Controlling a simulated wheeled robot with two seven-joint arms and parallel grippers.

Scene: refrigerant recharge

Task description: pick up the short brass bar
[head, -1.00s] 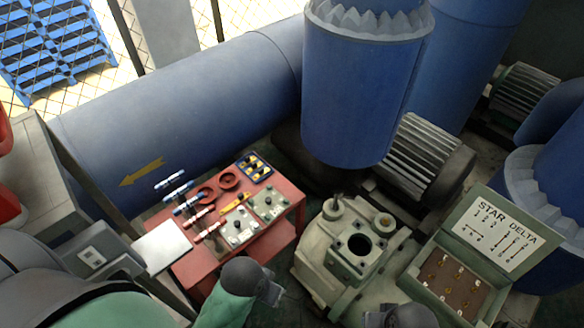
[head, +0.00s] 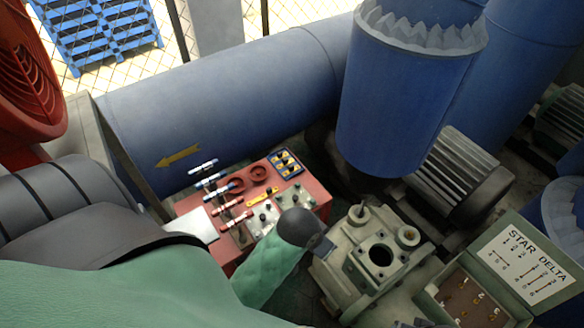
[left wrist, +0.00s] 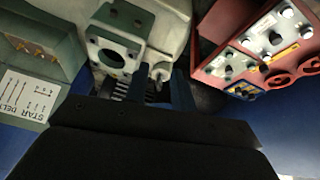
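I cannot single out the short brass bar with certainty. Small brass-coloured pieces lie in the blue-rimmed tray (head: 286,162) at the back right of the red table, and others sit inside the open STAR DELTA box (head: 466,300). My left gripper (head: 322,248) is beyond the dark wrist in the head view, between the red table and the pale compressor block; its fingers are hardly visible there. In the left wrist view my left gripper (left wrist: 158,88) shows two dark fingers standing apart with nothing clear between them. My right gripper is not recognisable.
The red table (head: 222,247) holds gauges, valves, red rings and a yellow tool (head: 262,197). The pale compressor block (head: 352,285) stands right of my left gripper. A large blue pipe (head: 240,110) runs behind, and a blue cylinder (head: 400,110) rises above the block.

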